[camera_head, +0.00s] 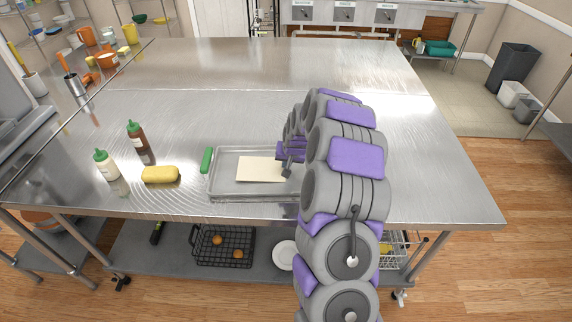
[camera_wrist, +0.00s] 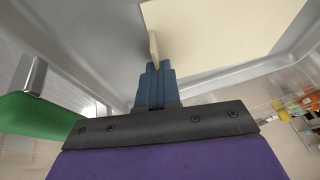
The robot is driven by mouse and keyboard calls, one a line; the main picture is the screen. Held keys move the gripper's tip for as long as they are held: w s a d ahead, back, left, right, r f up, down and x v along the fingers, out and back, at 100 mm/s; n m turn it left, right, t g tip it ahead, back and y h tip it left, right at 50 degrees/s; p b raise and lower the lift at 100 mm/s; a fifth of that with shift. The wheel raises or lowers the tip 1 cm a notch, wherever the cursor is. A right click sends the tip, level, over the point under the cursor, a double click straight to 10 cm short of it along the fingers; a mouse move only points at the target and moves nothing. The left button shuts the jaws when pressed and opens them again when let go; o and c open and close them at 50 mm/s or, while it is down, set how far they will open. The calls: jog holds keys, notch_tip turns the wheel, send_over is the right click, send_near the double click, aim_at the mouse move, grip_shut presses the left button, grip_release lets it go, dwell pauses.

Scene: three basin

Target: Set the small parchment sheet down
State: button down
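The parchment sheet (camera_head: 259,169) is a flat beige rectangle inside the metal tray (camera_head: 224,190), over its middle and right part. It also shows in the wrist view (camera_wrist: 225,30), large, at the top right. My gripper (camera_head: 287,170) is at the sheet's right end, low over the tray. In the wrist view its blue fingers (camera_wrist: 155,68) are together on a thin beige upright piece at the sheet's edge, which looks like part of the sheet. I cannot tell whether the sheet's underside touches the tray floor. My arm hides the tray's right end.
A green grip (camera_head: 206,160) is on the tray's left end. The steel table (camera_head: 250,80) is clear behind the tray.

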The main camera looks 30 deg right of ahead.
jog(key=c, duration=1.5)
grip_release()
jog(key=shift+a+f, duration=0.2)
jog(key=shift+a, duration=0.25)
jog(key=shift+c, duration=0.2)
jog(key=shift+o, duration=1.3)
jog(key=shift+r, duration=0.1)
jog(key=shift+d, duration=0.1)
jog(key=shift+d, duration=0.1)
